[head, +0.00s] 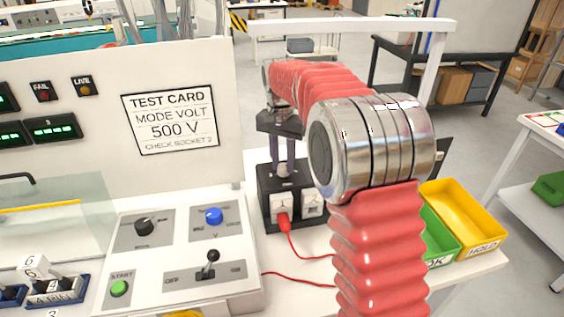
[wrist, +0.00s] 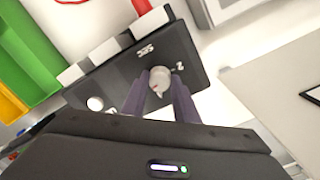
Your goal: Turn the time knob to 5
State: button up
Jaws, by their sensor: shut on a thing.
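The time knob (wrist: 160,77) is a small light grey knob with a red pointer mark, on the dark top of a box (wrist: 115,72). Marks "SEC" and "2" show beside it in the wrist view. My gripper (wrist: 157,88) is shut on the knob, with a purple finger on each side. I cannot read which number the pointer faces.
A red plug (head: 284,222) with a red lead sits in the box's front socket. A console with a blue knob (head: 213,216) and switch stands left. Green (head: 439,239) and yellow (head: 468,218) bins stand right. A test card (head: 170,117) reads 500 V.

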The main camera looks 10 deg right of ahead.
aim_at(281, 165)
jog(key=shift+m, duration=1.3)
jog(key=o, duration=1.1)
jog(key=shift+c, duration=0.2)
jog(key=shift+r, duration=0.1)
notch_tip(281, 165, up, 14)
jog(key=shift+w+a+f, duration=0.2)
